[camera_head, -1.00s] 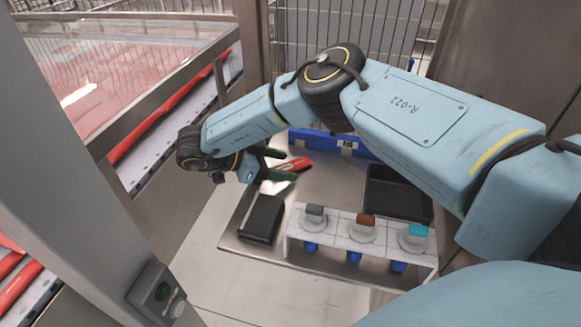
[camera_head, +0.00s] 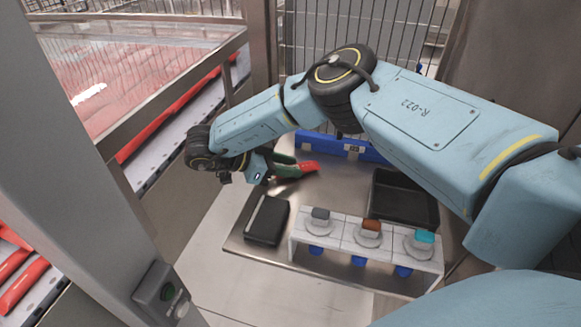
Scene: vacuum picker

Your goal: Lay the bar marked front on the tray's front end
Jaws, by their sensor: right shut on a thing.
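My right gripper (camera_head: 286,165) reaches in over the metal bench from the upper right. Its green fingers are shut on a red bar-like piece (camera_head: 309,167), whose red end sticks out to the right of the fingertips. The rest of the piece is hidden by the gripper, and I can read no marking on it. A dark shadow lies on the bench just below the fingers. An open black tray (camera_head: 429,218) stands on the right side of the bench, partly covered by my arm. It is empty where I can see inside. My left gripper is not in view.
A white stand (camera_head: 337,246) at the bench front holds three suction cups with grey, brown and teal tops. A black case (camera_head: 267,222) lies left of it. A blue bin (camera_head: 345,145) stands behind. The bench middle (camera_head: 330,190) is clear.

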